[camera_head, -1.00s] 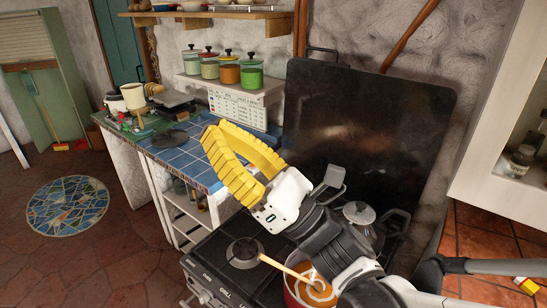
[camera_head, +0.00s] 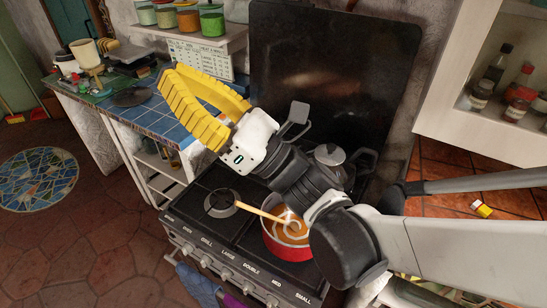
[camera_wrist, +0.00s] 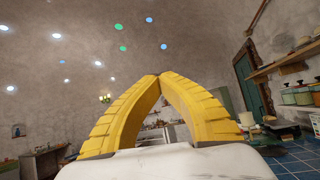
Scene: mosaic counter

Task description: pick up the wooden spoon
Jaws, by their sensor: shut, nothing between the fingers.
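The wooden spoon (camera_head: 261,212) rests in a red pot (camera_head: 287,250) on the stove, its handle sticking out to the left over the rim. The pot holds orange soup with a pale swirl, and the spoon's bowl end is in or over it. My yellow gripper (camera_head: 176,72) is above and behind the stove, pointing up and left, well apart from the spoon. In the wrist view its fingertips (camera_wrist: 158,76) meet with nothing between them. The spoon is not in the wrist view. My arm covers the pot's right side in part.
The black stove (camera_head: 220,235) has a raised dark lid (camera_head: 320,80) behind it. A grey kettle or pot (camera_head: 330,155) stands on a rear burner. A blue-tiled counter (camera_head: 170,120) lies left, with green and orange jars (camera_head: 188,20) on a shelf above.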

